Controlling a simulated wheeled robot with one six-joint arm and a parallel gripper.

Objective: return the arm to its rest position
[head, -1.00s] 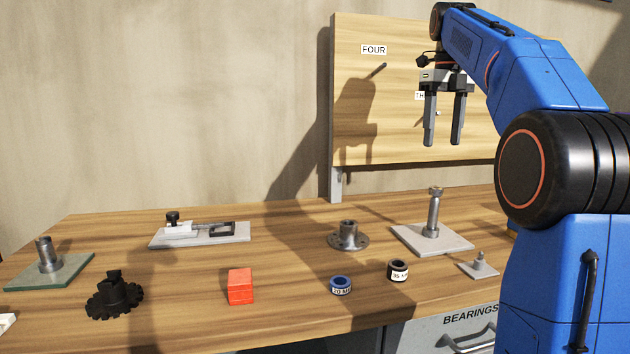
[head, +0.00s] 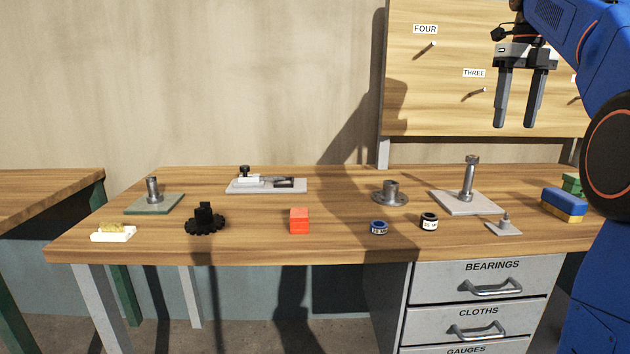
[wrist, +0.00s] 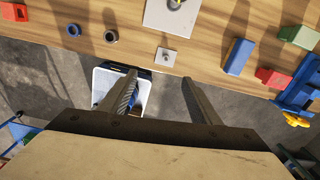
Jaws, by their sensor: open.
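My gripper (head: 521,98) hangs with its fingers pointing down in the head view, in front of the peg board and above the right part of the bench. Its two dark fingers are apart with nothing between them. My blue arm enters from the right edge. In the wrist view my gripper (wrist: 163,88) also shows open fingers, reaching out over the floor near the bench's front edge. A white bin (wrist: 144,98) with some contents lies below them, partly hidden by the left finger.
The wooden bench (head: 260,240) carries a red block (head: 299,221), a black gear (head: 205,219), a flanged hub (head: 390,193), a plate with a tall post (head: 467,202) and two labelled rings. Drawers (head: 480,284) are below. The peg board (head: 440,110) stands behind.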

